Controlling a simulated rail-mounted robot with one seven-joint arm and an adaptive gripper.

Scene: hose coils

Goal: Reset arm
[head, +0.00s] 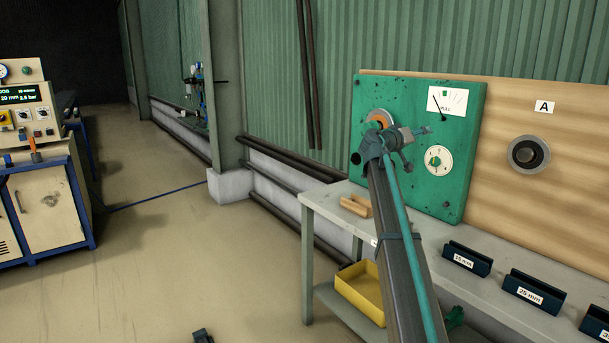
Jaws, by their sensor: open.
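My arm rises from the bottom of the head view, with a teal line strapped along it. My gripper (416,150) is at its upper end, in front of the green panel (456,185) in the picture. Its small fingers are spread apart, with nothing seen between them. I cannot tell its distance from the panel. The gripper partly covers the panel near an orange ring (380,117). A white dial (438,159) shows just right of the fingers, and a gauge (447,101) above them.
A grey bench (326,207) bears wooden blocks (356,205) and dark labelled holders (467,259). A yellow tray (359,290) sits below. A wooden board (555,205) with a round port (528,154) stands right. A control cabinet (45,205) stands left; open floor lies between.

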